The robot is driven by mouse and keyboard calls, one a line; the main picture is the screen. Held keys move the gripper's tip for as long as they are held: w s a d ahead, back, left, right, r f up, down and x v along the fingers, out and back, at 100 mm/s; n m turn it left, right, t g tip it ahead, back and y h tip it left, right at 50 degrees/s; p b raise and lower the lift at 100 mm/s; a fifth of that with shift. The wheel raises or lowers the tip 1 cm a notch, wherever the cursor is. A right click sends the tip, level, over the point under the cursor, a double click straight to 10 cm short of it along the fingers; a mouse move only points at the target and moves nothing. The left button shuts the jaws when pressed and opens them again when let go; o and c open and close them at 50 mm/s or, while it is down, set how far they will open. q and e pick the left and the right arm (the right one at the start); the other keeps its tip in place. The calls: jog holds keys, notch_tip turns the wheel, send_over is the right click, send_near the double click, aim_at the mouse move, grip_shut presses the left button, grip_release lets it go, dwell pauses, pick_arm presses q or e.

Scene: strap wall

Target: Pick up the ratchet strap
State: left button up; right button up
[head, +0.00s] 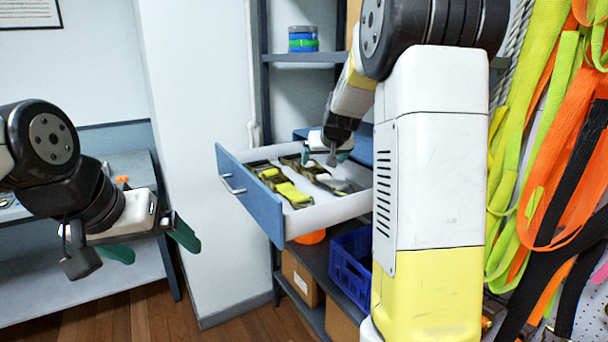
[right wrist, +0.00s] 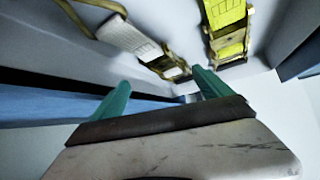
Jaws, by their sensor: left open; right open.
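Two ratchet straps lie in the open drawer (head: 263,231). One has yellow-green webbing (head: 287,187) and a bronze-coloured ratchet; it also shows at the top right of the right wrist view (right wrist: 228,32). The other has pale webbing (head: 343,186) and a similar ratchet, seen at the top of the right wrist view (right wrist: 130,38). My right gripper (head: 334,157) is over the back right of the drawer, open and empty; its green fingers (right wrist: 155,92) are close to the pale strap's ratchet. My left gripper (head: 151,245) is open and empty, left of the drawer.
A blue crate (head: 352,262) and cardboard boxes stand on shelves below the drawer. Colourful straps (head: 560,130) hang on the right wall. A grey shelf unit (head: 90,285) stands at the left. Blue and green rolls (head: 303,40) sit on an upper shelf.

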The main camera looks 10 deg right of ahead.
aim_at(319, 169)
jog(key=x, duration=1)
jog(key=shift+w+f, duration=0.1)
jog(key=shift+w, duration=0.1)
